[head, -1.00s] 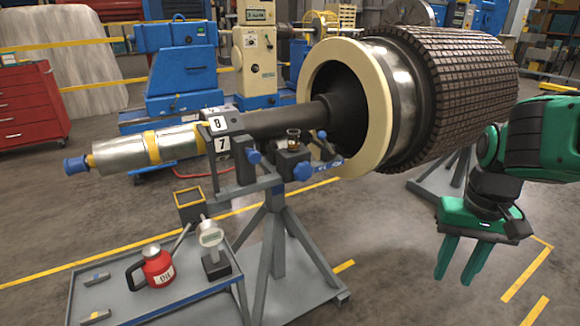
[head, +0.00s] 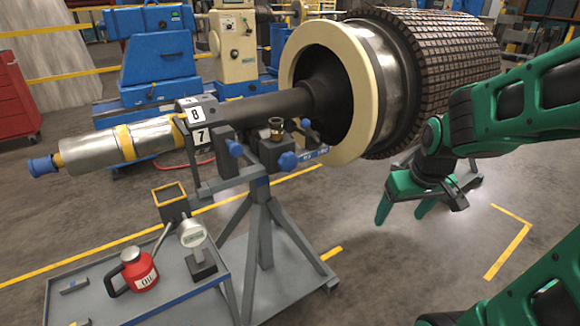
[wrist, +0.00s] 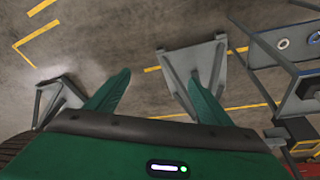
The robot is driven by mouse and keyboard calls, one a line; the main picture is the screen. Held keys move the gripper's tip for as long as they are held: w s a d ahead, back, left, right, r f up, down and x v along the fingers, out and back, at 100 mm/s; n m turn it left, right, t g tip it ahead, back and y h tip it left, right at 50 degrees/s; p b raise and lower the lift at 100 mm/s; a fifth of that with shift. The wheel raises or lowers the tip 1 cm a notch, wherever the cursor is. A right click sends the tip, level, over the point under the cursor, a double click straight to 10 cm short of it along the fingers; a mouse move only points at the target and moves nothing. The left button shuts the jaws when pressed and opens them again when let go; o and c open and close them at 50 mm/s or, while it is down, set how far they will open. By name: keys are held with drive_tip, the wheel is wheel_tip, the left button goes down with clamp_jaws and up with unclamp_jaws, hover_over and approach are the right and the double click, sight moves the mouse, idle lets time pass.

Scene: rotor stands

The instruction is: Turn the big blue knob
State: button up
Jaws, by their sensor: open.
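Several blue knobs sit on the grey rotor stand (head: 262,235) under the shaft. The largest-looking blue knob (head: 288,160) faces forward at the right of the stand's top block. A smaller blue knob (head: 234,148) is to its left, and another blue knob (head: 306,123) is behind it to the right. My green gripper (head: 403,212) is to the right of the stand and lower than the knobs in the picture, apart from them. Its fingers point down, open and empty. The fingers also show in the wrist view (wrist: 158,78), spread above the floor; I cannot make out the knob there.
A large rotor (head: 430,75) with a cream ring (head: 372,90) lies above and behind my gripper. A grey cart (head: 200,292) at the front left carries a red oil can (head: 139,270) and a dial gauge (head: 192,236). Open floor lies between the stand and my gripper.

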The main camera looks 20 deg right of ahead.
drive_tip(key=w+a+f+n+t+y, duration=0.1)
drive_tip(key=w+a+f+n+t, duration=0.2)
drive_tip(key=w, duration=0.5)
drive_tip(key=w+a+n+t+y, duration=0.1)
drive_tip(key=w+a+n+t, duration=0.1)
drive_tip(key=w+a, duration=0.5)
drive_tip(key=n+t+y, duration=0.2)
drive_tip(key=t, duration=0.3)
approach(291, 165)
drive_tip(key=x, duration=1)
drive_tip(key=shift+a, duration=0.15)
drive_tip(key=c, duration=1.1)
drive_tip(key=shift+o, duration=0.2)
drive_tip(key=shift+m+y, duration=0.3)
drive_tip(key=shift+m, duration=0.1)
